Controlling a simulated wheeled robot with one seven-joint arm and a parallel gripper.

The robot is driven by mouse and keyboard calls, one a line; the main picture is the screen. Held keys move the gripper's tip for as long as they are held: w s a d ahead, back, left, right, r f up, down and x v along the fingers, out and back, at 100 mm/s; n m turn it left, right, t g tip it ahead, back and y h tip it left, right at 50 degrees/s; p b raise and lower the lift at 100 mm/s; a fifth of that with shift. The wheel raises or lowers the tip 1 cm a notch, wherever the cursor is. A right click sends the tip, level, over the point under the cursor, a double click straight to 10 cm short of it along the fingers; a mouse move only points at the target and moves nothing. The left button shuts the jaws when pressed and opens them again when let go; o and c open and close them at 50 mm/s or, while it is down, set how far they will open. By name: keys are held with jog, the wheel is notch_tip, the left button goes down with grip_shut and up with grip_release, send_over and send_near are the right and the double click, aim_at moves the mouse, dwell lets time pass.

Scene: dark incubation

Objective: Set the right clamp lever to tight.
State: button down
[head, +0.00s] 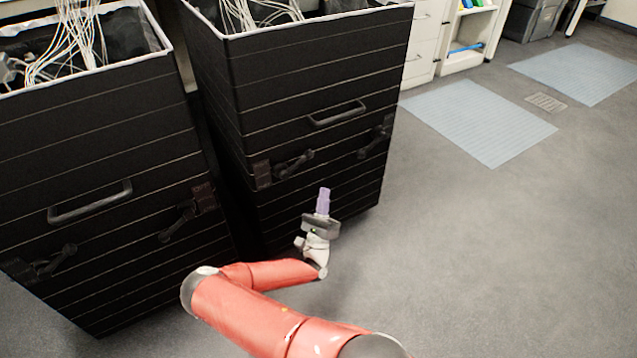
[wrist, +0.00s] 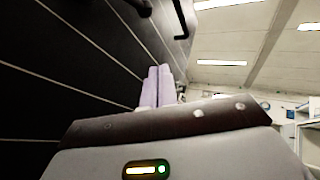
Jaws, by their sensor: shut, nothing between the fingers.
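Two black ribbed boxes stand side by side. On the right box (head: 320,90), the right clamp lever (head: 374,141) is a dark latch near the right edge, its arm sloping down to the left. The left clamp lever (head: 294,163) of that box slopes up to the right. My gripper (head: 323,190), with pale purple fingers, is below and between these two levers, apart from both. In the wrist view the fingers (wrist: 157,86) are together and empty, beside the black ribbed face. A dark bar (wrist: 181,18) shows above them; I cannot tell which part it is.
The left box (head: 90,130) has a handle (head: 90,202) and two similar levers, one (head: 182,218) at its right edge. A handle (head: 338,114) sits above the right box's levers. White cables fill both tops. Grey floor (head: 480,240) is clear on the right.

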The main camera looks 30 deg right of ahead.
jog(key=f, duration=0.1)
jog(key=s+f, duration=0.1)
jog(key=f, duration=0.1)
jog(key=s+f, duration=0.1)
jog(key=shift+s+d+f, duration=0.15)
jog(key=shift+d+f, duration=0.05)
dwell(0.3)
jog(key=s+r+m+g+y+p, duration=0.15)
jog(key=s+r+m+g, duration=0.45)
jog(key=m+g, duration=0.85)
jog(key=s+r+m+g+y, duration=0.2)
jog(key=s+r+m+g, duration=0.35)
jog(key=m+g, duration=0.9)
jog(key=s+a+r+m+t+y+p, duration=0.1)
jog(key=s+a+r+m+t+y, duration=0.2)
jog(key=r, duration=0.9)
jog(key=s+a+r+m+t+y+p, duration=0.1)
jog(key=s+a+r+m+t+y, duration=0.2)
jog(key=s+a+r+t+y, duration=0.4)
jog(key=a+r+t+y, duration=0.3)
jog(key=a+r+y, duration=0.1)
jog(key=a, duration=0.5)
jog(key=shift+a+r+m+t+y+p, duration=0.3)
jog(key=shift+r+t+y+p, duration=0.1)
jog(key=shift+y, duration=0.25)
jog(key=shift+d, duration=0.1)
